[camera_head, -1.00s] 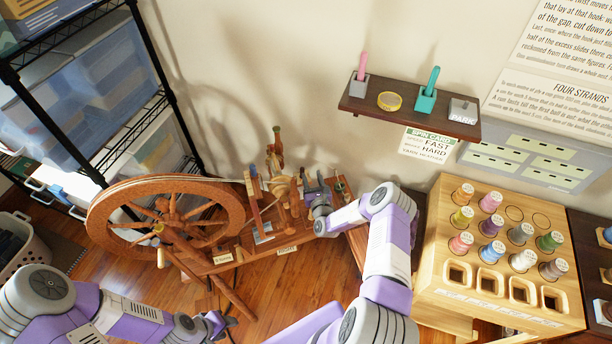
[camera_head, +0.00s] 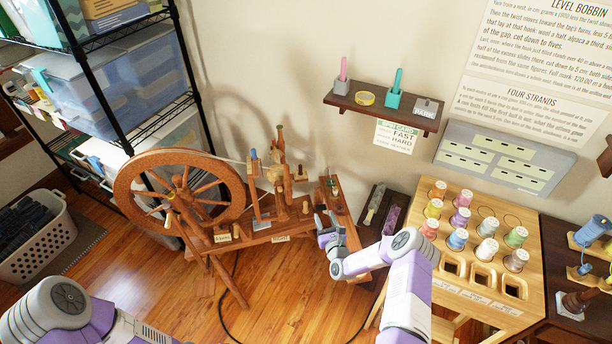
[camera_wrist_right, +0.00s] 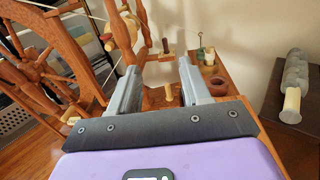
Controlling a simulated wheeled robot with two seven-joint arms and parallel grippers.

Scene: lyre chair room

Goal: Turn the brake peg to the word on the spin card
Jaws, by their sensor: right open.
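The spinning wheel (camera_head: 180,205) stands at the centre left, its wooden bench carrying upright posts, small pegs and pale labels (camera_head: 281,239). The spin card (camera_head: 396,137) hangs below the wall shelf; I read FAST and HARD on it, the lower line is too small. My right gripper (camera_head: 328,222) is open and empty by the right end of the bench. In the right wrist view, a small pale peg (camera_wrist_right: 168,92) shows beyond and between the open fingers (camera_wrist_right: 156,82), and a dark crosswise handle (camera_wrist_right: 160,56) stands farther off. I cannot tell which is the brake peg. My left gripper is out of view.
A wooden rack (camera_head: 480,250) with several yarn spools stands right of my right arm. The wall shelf (camera_head: 380,110) is above. A wire shelving unit (camera_head: 120,110) and a laundry basket (camera_head: 35,235) are at left. A dark cable lies on the floor before the wheel.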

